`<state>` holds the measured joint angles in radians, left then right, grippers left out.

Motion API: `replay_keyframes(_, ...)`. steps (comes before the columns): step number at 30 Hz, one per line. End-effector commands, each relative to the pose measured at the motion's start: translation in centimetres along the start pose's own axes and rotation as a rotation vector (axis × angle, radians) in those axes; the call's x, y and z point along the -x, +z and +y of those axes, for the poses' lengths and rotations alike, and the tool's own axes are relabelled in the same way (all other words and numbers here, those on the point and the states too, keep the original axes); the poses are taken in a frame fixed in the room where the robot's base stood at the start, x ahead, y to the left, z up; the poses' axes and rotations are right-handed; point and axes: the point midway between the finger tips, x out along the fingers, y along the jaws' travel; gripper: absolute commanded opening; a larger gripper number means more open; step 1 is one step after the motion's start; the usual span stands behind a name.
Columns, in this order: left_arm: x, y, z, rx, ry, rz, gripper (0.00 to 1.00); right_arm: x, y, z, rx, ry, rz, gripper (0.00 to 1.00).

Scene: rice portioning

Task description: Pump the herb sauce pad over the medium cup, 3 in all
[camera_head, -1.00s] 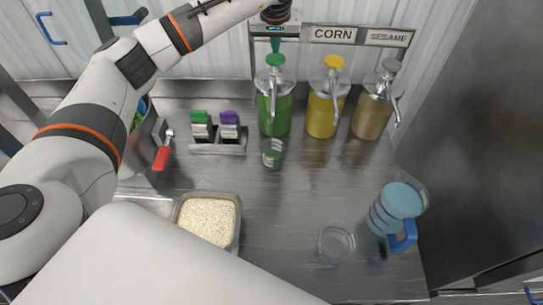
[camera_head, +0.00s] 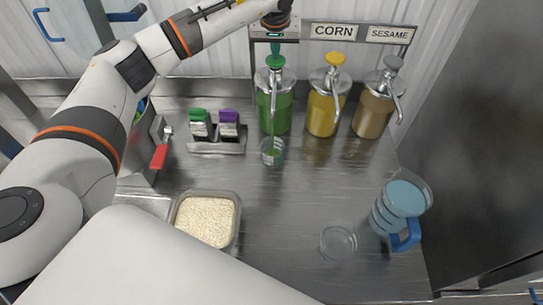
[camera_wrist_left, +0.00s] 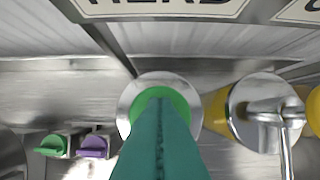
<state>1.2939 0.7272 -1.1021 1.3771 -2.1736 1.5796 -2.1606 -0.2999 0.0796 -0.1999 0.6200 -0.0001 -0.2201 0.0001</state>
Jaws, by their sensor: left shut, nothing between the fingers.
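The herb sauce bottle (camera_head: 274,112) is filled with green sauce and has a green pad (camera_head: 275,62) on its pump. My left gripper (camera_head: 276,47) comes down from above with its teal fingers shut, empty, and on or just above the pad. In the left wrist view the shut fingers (camera_wrist_left: 160,120) cover most of the green pad (camera_wrist_left: 178,101). A small clear cup (camera_head: 272,152) stands in front of the bottle, below its spout. A thin green stream runs from the spout down to this cup. My right gripper is out of view.
A yellow corn bottle (camera_head: 323,117) and a tan sesame bottle (camera_head: 371,115) stand to the right. A rice container (camera_head: 238,222), another clear cup (camera_head: 338,242) and a blue-handled pitcher (camera_head: 398,208) are nearer. A rack (camera_head: 217,145) holds green- and purple-topped items. The counter's middle is clear.

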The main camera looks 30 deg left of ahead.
Motion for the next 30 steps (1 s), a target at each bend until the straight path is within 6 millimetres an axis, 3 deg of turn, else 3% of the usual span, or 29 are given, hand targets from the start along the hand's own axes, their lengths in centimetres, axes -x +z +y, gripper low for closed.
replay_keyframes(6,-1.1,-0.6,0.0,-0.003,0.004,0.008,0.0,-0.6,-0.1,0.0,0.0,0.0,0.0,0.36)
replay_keyframes(14,-1.1,-0.7,0.0,-0.004,0.005,0.01,0.0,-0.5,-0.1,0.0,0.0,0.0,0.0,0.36)
replay_keyframes(30,1.8,0.6,0.0,-0.003,0.004,0.008,0.0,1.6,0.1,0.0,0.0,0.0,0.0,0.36)
